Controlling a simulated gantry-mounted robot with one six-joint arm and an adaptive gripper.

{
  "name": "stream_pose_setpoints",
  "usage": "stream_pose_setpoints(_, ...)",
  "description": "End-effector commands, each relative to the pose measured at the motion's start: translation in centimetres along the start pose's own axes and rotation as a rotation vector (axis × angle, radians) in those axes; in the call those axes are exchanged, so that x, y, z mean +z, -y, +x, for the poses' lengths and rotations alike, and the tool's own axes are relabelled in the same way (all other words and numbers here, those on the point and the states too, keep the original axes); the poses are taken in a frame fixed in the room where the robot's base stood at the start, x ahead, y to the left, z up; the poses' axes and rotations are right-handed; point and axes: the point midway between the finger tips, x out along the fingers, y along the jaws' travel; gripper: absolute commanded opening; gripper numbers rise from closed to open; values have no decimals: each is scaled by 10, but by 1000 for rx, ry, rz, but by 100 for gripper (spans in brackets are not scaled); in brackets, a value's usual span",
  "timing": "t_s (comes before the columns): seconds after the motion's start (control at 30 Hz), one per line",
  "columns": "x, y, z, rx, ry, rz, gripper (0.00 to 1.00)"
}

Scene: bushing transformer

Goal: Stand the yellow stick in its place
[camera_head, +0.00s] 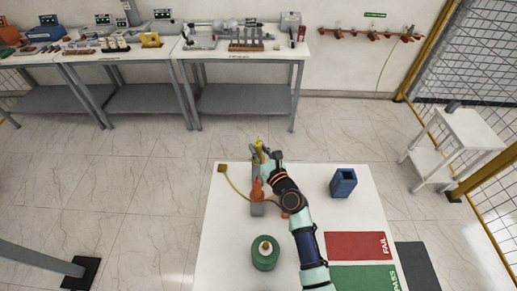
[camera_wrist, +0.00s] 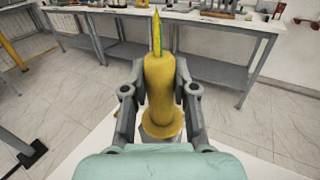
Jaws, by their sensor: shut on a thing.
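The yellow stick (camera_wrist: 160,80) is between the two fingers of my gripper (camera_wrist: 161,72) in the wrist view. It has a thick body, a wide round flange at the near end and a thin pointed green-and-yellow tip at the far end. In the head view the yellow stick (camera_head: 259,150) shows at the far edge of the white table, in my gripper (camera_head: 265,158), which is shut on it. A grey block (camera_head: 257,209) with an orange part (camera_head: 257,189) stands just nearer. I cannot tell whether the stick touches anything below.
A blue hollow box (camera_head: 343,183) stands to the right on the white table (camera_head: 225,235). A cable (camera_head: 233,184) lies left of the grey block. Red FAIL (camera_head: 355,246) and green PASS (camera_head: 360,278) mats lie front right.

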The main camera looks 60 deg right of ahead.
Motion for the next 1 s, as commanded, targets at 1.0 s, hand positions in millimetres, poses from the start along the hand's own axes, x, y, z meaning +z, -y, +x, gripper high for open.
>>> stream_pose_setpoints(1.0, -1, 1, -103, -2, -1, 1, 56)
